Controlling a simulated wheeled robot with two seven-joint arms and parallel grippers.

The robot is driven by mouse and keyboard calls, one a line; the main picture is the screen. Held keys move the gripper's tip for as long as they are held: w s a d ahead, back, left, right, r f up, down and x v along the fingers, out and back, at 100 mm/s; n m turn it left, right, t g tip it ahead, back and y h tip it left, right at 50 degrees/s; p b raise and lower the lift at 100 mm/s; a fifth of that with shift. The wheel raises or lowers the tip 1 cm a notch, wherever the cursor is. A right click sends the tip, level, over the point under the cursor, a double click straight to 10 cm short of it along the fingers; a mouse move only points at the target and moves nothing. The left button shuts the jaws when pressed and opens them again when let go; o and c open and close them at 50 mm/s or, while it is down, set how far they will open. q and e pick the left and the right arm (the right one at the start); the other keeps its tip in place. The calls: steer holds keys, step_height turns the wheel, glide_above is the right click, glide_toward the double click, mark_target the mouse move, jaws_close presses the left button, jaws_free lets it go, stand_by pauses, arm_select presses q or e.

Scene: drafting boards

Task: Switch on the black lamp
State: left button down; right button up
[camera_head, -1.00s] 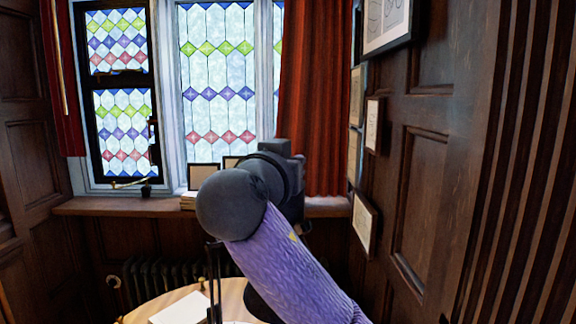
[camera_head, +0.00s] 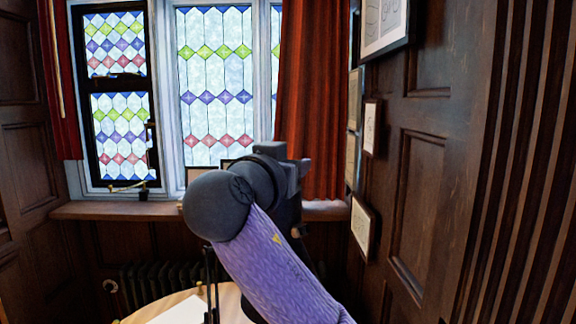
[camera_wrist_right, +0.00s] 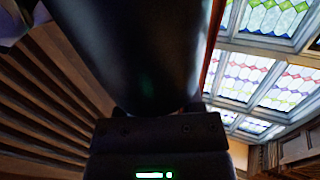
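Thin black upright rods (camera_head: 209,285) stand at the round table beside my right arm in the head view. They look like part of the black lamp, but its head and switch are hidden or out of view. My right arm, in a purple sleeve with a dark rounded joint, covers the middle of the view. My right gripper's fingertips do not show there. In the right wrist view a large dark smooth shape fills the upper middle, above a black block with a green light. I cannot tell whether that shape is the lamp. My left gripper is not in view.
The pale round table (camera_head: 150,308) holds a white sheet (camera_head: 182,311) at the bottom. Behind are a wooden sill (camera_head: 115,210), a radiator (camera_head: 150,277) and leaded windows. A red curtain (camera_head: 312,100) and a panelled wall with framed pictures (camera_head: 363,229) bound the right side.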

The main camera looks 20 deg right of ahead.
steer(key=b+v, duration=0.4)
steer(key=v, duration=0.6)
steer(key=shift+b, duration=0.35)
